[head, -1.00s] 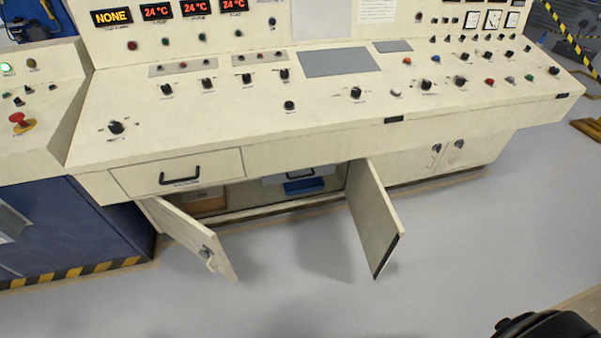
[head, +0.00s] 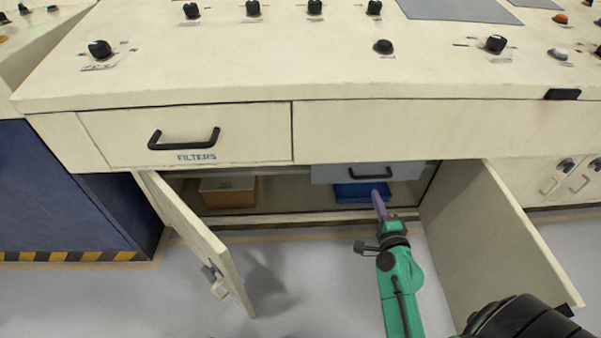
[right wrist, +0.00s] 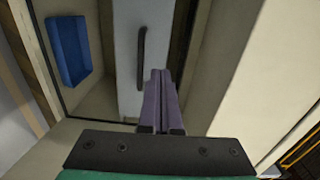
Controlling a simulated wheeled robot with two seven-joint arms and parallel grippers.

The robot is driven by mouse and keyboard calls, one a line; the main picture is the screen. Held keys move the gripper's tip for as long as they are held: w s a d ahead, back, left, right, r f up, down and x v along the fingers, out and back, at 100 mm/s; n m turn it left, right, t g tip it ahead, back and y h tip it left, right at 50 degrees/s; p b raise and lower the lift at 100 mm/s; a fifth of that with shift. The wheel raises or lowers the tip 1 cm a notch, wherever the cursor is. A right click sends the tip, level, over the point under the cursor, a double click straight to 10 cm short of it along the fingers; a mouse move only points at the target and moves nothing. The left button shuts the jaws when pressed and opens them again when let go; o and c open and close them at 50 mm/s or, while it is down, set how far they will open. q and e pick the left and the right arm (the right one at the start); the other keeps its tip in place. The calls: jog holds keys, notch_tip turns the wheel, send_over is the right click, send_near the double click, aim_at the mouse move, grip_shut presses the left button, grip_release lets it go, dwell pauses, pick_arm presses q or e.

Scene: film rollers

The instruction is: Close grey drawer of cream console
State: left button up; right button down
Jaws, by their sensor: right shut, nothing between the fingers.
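The cream console (head: 430,130) fills the head view, with its lower cabinet open between two swung-out doors. The grey drawer (head: 330,173) with a black handle sits inside the cabinet, upper right, under the console body. In the right wrist view the grey drawer (right wrist: 127,60) shows as a pale front with its dark handle, just beyond the fingertips. My right gripper (head: 379,197) is shut and empty, in front of the cabinet opening, close below the drawer's handle. Its purple fingers (right wrist: 158,80) are together in the right wrist view. I cannot tell whether they touch the drawer. My left gripper is not in view.
The left cabinet door (head: 195,235) and right cabinet door (head: 490,240) stand open on either side of my right arm. A blue bin (head: 360,192) and a brown box (head: 228,192) are inside. The FILTERS drawer (head: 240,135) above is shut. Grey floor is clear in front.

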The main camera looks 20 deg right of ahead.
aim_at(365, 177)
jog(key=x, duration=0.4)
jog(key=r+b+x, duration=0.1)
jog(key=x, duration=0.7)
jog(key=shift+w+d+r, duration=0.2)
jog(key=shift+w+r, duration=0.05)
jog(key=shift+r, duration=0.05)
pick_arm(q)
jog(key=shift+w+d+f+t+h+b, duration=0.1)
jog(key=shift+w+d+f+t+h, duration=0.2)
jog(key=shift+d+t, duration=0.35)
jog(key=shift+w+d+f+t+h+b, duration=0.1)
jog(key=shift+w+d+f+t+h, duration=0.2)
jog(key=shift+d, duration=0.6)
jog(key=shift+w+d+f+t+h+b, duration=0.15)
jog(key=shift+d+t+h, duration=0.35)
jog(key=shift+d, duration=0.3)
pick_arm(e)
jog(key=shift+w+d, duration=0.15)
jog(key=shift+w, duration=0.4)
jog(key=shift+w, duration=0.1)
